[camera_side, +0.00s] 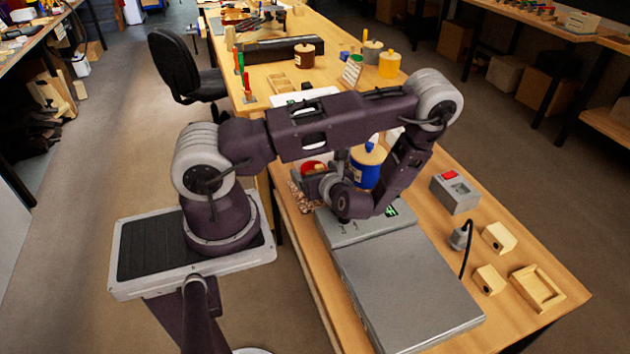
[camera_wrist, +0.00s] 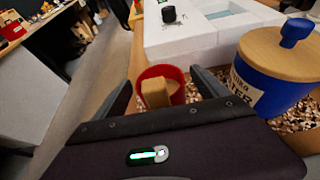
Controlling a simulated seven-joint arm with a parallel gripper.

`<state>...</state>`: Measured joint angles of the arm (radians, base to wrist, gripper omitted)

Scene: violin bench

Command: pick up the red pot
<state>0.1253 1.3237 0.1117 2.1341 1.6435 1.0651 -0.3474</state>
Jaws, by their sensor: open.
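The red pot (camera_wrist: 176,76) shows in the wrist view between my two fingers, with a light brown block-like thing (camera_wrist: 156,93) standing in it. In the side view the red pot (camera_side: 313,166) is a small red patch, mostly hidden by my arm. My gripper (camera_wrist: 165,90) is open, with one finger on each side of the pot. I cannot tell whether the fingers touch it. My gripper (camera_side: 318,184) also shows low over the bench in the side view, near the pot.
A blue jar (camera_wrist: 268,80) with a wooden lid and blue knob stands close to the right of the pot, on a bed of brown pellets (camera_wrist: 300,122). A white device (camera_wrist: 200,35) lies beyond. A grey flat case (camera_side: 405,280) covers the bench front.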

